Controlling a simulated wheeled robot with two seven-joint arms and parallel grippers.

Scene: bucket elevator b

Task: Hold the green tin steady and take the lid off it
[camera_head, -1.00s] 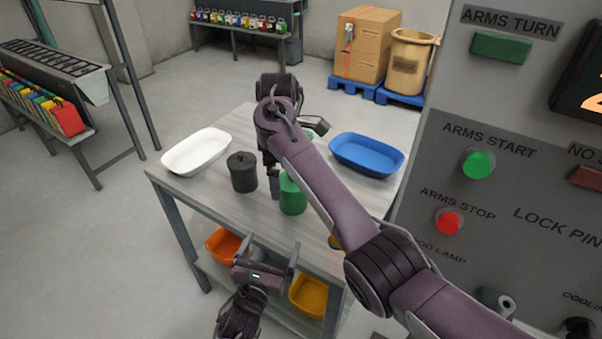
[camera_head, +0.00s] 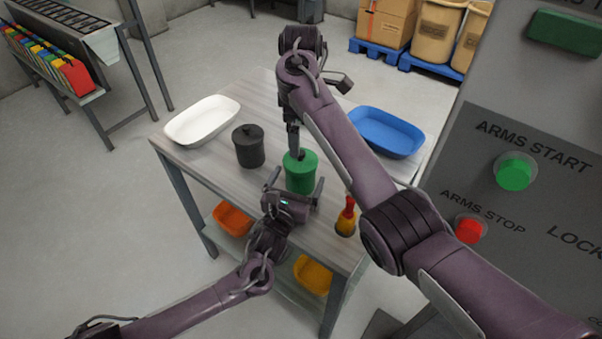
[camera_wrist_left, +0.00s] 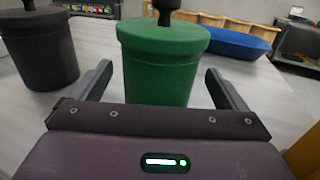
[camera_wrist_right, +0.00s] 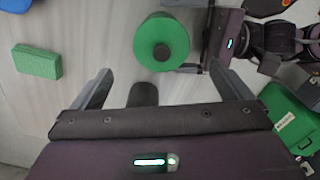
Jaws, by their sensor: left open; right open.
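The green tin (camera_head: 301,177) stands upright on the grey table, its green lid with a dark round knob on top. The lid and knob show from above in the right wrist view (camera_wrist_right: 162,42). My left gripper (camera_head: 296,180) is open at the tin's near side. In the left wrist view the tin (camera_wrist_left: 162,70) stands between its fingers, with a gap on either side. My right gripper (camera_head: 293,147) is open and points down, above and just left of the tin in the head view. Its fingers are not around the knob. My right arm hides part of the table behind.
A black lidded tin (camera_head: 248,146) stands left of the green one. A white tray (camera_head: 202,120) and a blue tray (camera_head: 385,132) lie farther out. A red-and-yellow object (camera_head: 346,216) stands near the right edge. A green block (camera_wrist_right: 37,62) lies on the table.

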